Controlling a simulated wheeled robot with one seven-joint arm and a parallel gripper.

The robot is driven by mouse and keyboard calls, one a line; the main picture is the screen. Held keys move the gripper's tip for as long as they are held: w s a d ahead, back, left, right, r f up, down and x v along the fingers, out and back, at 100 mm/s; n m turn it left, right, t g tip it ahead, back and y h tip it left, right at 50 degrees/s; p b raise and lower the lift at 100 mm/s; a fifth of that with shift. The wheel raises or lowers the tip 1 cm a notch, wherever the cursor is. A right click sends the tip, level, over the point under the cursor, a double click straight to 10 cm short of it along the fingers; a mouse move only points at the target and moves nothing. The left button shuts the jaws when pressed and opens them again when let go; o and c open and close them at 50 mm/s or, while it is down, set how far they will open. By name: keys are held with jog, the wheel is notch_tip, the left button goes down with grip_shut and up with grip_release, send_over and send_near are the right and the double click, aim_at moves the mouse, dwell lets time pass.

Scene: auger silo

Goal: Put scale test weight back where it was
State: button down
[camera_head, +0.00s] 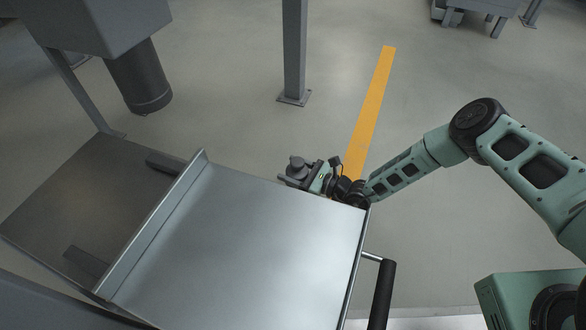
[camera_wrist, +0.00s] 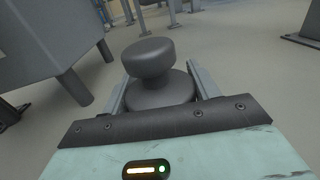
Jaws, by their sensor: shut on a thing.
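The scale test weight is a dark grey knobbed cylinder. In the wrist view the weight (camera_wrist: 150,60) sits between the two fingers of my gripper (camera_wrist: 160,92), which are shut on it. In the head view my gripper (camera_head: 310,180) is just beyond the far edge of the metal cart top (camera_head: 240,240), and the weight (camera_head: 297,164) shows as a small grey knob at its end. The weight is held up off the floor, beside the cart. The lower part of the weight is hidden by my gripper.
The cart has a raised lip (camera_head: 155,225) and a black handle (camera_head: 382,295). Its bare top has free room. A dark flat plate (camera_head: 85,190) lies left of it, below a grey machine with a dark spout (camera_head: 138,78). A steel post (camera_head: 295,50) and yellow floor line (camera_head: 372,105) stand beyond.

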aim_at(293, 177)
jog(key=shift+w+f+b, duration=0.1)
jog(key=shift+f+b, duration=1.35)
jog(key=shift+f, duration=0.4)
jog(key=shift+f, duration=0.15)
jog(key=shift+c, duration=2)
grip_release()
jog(key=shift+f, duration=0.15)
jog(key=shift+d+r+p, duration=0.25)
jog(key=shift+p, duration=0.05)
jog(key=p+v, duration=0.6)
jog(key=v, duration=0.4)
jog(key=shift+s+d, duration=0.1)
jog(key=shift+s, duration=0.2)
jog(key=shift+s+d+f+p, duration=0.15)
jog(key=shift+s+d+p, duration=0.2)
jog(key=shift+d, duration=0.2)
